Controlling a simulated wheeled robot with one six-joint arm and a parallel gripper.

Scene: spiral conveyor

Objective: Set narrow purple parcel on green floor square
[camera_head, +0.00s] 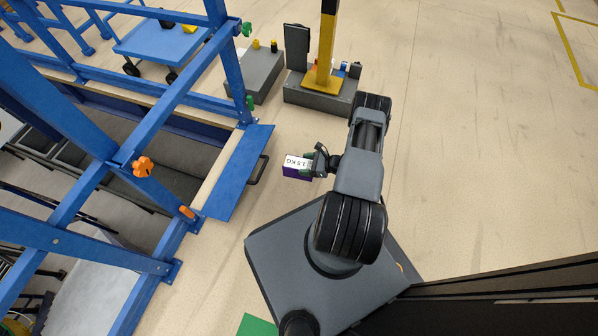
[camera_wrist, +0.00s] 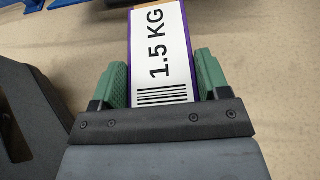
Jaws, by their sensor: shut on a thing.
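The narrow purple parcel (camera_head: 297,172) has a white top label reading 1.5 KG. It is held in my gripper (camera_head: 314,166), in the air to the right of the blue frame. In the wrist view the parcel (camera_wrist: 161,55) sits between the two green finger pads of my gripper (camera_wrist: 161,80), which is shut on it. The parcel's far end runs out of the top of the wrist view.
A blue conveyor frame (camera_head: 236,172) with orange knobs stands on the left. A grey block with a yellow post (camera_head: 325,60) and another grey block (camera_head: 258,75) stand at the back. A blue cart (camera_head: 172,42) is behind the frame. Open floor (camera_head: 470,150) lies on the right.

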